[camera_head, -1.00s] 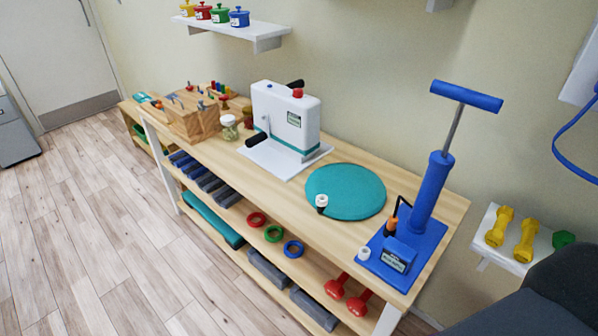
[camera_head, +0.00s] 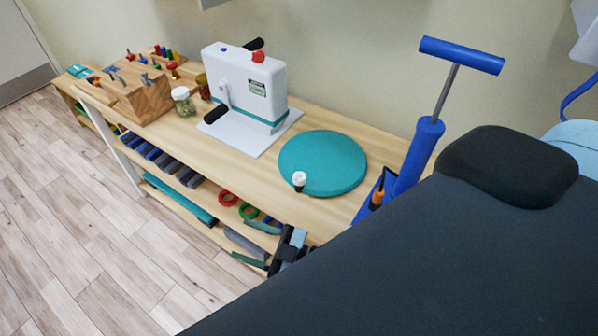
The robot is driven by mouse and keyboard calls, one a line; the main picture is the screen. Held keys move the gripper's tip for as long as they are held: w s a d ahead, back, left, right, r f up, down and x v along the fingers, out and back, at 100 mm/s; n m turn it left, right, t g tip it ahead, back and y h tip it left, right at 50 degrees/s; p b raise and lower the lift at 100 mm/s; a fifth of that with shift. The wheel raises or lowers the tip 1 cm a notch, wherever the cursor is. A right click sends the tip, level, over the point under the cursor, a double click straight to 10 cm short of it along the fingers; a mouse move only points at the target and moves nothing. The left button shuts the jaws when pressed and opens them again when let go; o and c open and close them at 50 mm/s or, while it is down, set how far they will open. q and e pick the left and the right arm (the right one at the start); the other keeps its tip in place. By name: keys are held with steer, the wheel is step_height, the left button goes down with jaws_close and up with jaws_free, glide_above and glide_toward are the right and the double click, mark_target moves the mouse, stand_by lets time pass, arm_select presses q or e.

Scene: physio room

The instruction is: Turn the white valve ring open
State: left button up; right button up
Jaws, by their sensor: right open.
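The small white valve ring (camera_head: 299,178) sits on a dark stem at the near edge of a round teal cushion (camera_head: 325,158), on the wooden bench. Whether the ring has been turned cannot be told. My right gripper (camera_head: 243,240) is low in front of the bench, beside the lower shelf, with its two greenish fingers apart and pointing left. It is empty, below and left of the valve ring, and does not touch it. My left gripper is not in view.
A dark padded couch (camera_head: 400,265) with a black headrest (camera_head: 520,165) fills the lower right and hides the blue pump's (camera_head: 418,155) base. A white cranked machine (camera_head: 245,85), jars and a wooden block (camera_head: 140,95) stand left of the cushion.

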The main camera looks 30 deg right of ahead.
steer(key=a+r+n+g+y, duration=0.4)
steer(key=n+g+y, duration=0.25)
steer(key=n, duration=0.25)
steer(key=n+g+h, duration=0.2)
steer(key=g+h, duration=0.7)
steer(key=h, duration=1)
glide_toward(299, 173)
steer(key=s, duration=0.1)
steer(key=shift+s+a+f, duration=0.1)
steer(key=shift+a+f, duration=0.05)
steer(key=shift+f, duration=2.05)
steer(key=shift+s+a+f, duration=0.1)
steer(key=shift+f, duration=2.15)
